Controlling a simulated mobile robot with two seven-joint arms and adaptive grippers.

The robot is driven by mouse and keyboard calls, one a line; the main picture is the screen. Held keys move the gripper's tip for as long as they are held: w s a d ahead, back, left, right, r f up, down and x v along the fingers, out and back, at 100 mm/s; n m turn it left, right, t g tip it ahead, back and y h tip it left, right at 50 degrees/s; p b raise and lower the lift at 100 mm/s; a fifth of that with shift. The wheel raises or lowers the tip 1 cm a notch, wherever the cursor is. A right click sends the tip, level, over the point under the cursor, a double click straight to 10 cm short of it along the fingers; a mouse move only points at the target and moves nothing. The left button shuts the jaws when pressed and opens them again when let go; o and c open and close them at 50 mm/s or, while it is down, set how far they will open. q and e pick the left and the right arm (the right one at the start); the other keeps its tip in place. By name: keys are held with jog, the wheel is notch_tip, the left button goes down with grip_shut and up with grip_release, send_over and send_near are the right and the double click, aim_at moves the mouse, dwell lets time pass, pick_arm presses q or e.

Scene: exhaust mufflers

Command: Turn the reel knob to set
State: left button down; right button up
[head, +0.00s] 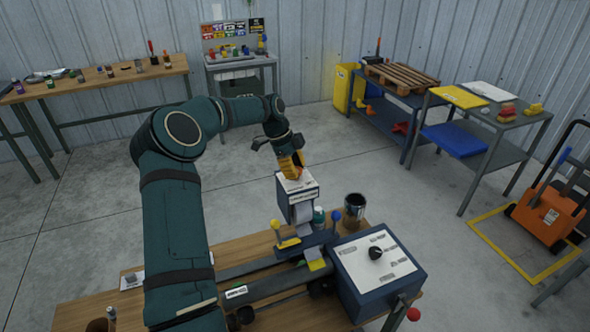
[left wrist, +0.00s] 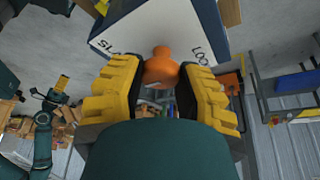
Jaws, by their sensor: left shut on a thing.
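An orange knob (left wrist: 161,68) sits on the white labelled face of a blue box (left wrist: 150,30) in the left wrist view. Dark letters, partly hidden, are printed on that face. My left gripper (left wrist: 160,80) has its yellow fingers on both sides of the knob and is shut on it. In the head view my left gripper (head: 291,165) is at the top of the blue box (head: 298,190), which stands above the bench machine. The knob is not clear there because the fingers cover it.
A blue control box (head: 380,270) with a white top and black knob stands at the right of the wooden bench (head: 225,278). A dark can (head: 355,207) and a red ball-ended lever (head: 413,314) are nearby. Open floor lies behind the bench.

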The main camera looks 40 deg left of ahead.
pick_arm(q)
jog(key=n+b, duration=0.1)
jog(key=n, duration=0.1)
jog(key=n+t+y+b, duration=0.1)
jog(key=n+b, duration=0.1)
jog(key=shift+s+d+f+n, duration=0.1)
jog(key=shift+f+n, duration=0.1)
jog(key=shift+n, duration=0.1)
jog(key=shift+n+t+y+b, duration=0.35)
jog(key=shift+n+b, duration=0.15)
jog(key=shift+n, duration=0.6)
jog(key=shift+n+t+y+b, duration=0.35)
jog(key=shift+n+b, duration=0.15)
jog(key=shift+n, duration=0.6)
jog(key=c, duration=0.5)
grip_release()
jog(key=shift+r, duration=0.1)
jog(key=shift+r, duration=0.15)
jog(key=v, duration=1.1)
jog(key=shift+s+r, duration=0.25)
jog(key=shift+r, duration=0.1)
